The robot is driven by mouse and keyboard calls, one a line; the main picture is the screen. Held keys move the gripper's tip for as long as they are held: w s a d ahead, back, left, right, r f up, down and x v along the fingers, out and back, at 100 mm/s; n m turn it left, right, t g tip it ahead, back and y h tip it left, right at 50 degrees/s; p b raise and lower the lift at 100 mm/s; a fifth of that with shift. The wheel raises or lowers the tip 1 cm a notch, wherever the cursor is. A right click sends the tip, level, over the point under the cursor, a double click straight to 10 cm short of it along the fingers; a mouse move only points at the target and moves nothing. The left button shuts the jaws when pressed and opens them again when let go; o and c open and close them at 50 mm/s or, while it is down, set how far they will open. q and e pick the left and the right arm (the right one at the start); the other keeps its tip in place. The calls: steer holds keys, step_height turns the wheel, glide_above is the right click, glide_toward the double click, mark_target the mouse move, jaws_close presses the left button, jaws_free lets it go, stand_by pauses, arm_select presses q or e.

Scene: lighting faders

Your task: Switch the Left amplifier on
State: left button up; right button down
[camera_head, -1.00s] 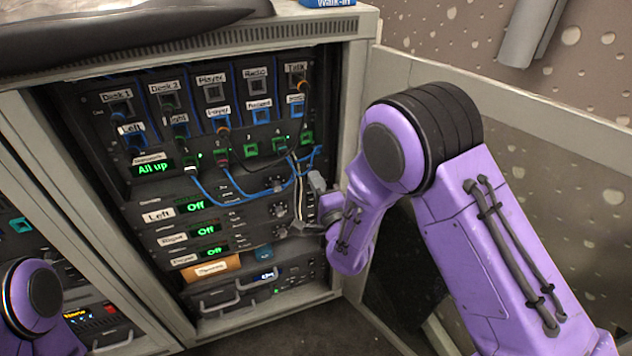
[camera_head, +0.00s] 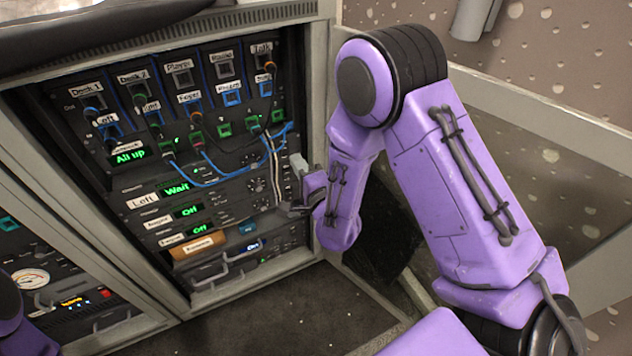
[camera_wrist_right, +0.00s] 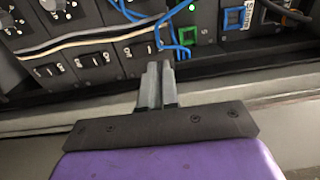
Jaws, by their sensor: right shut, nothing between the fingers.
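The Left amplifier (camera_head: 148,199) is the upper of the stacked amplifier units in the rack, labelled "Left". Its green display (camera_head: 177,189) reads "Wait". My right gripper (camera_head: 284,208) is at the right side of the rack, beside the amplifiers' right ends. In the right wrist view its two fingers (camera_wrist_right: 155,82) are together with nothing between them, close to the rack's front and apart from the switches (camera_wrist_right: 92,65). Only part of my left arm shows at the left edge; its gripper is out of view.
Blue cables (camera_head: 205,183) and pale cables (camera_head: 274,165) hang across the rack front near my right gripper. A network unit (camera_head: 128,156) above reads "All up". The cabinet's right frame (camera_head: 318,110) stands close to my right arm. The floor in front is clear.

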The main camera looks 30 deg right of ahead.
steer(key=s, duration=0.8)
steer(key=shift+s+a+r, duration=0.25)
steer(key=shift+a+r, duration=0.05)
steer(key=shift+r, duration=0.05)
steer(key=s+d+f+n+g, duration=0.1)
steer(key=s+f+n+g, duration=0.25)
steer(key=f, duration=0.25)
steer(key=s+d+f+n+g+h, duration=0.1)
steer(key=s+f+n+g, duration=0.1)
steer(key=f+n, duration=0.25)
steer(key=s+d+f+n+g, duration=0.2)
steer(key=f+n+g, duration=0.1)
steer(key=f, duration=0.4)
steer(key=s+d+f+n+g+h, duration=0.1)
steer(key=s+d+f+g, duration=0.15)
steer(key=s+f, duration=0.4)
steer(key=s+d+f+g, duration=0.1)
steer(key=s+f+g, duration=0.25)
steer(key=s, duration=0.65)
step_height(320, 180, up, 18)
steer(key=p, duration=1.7)
steer(key=shift+a+r+p, duration=0.15)
steer(key=shift+a+p, duration=0.15)
steer(key=shift+p, duration=0.1)
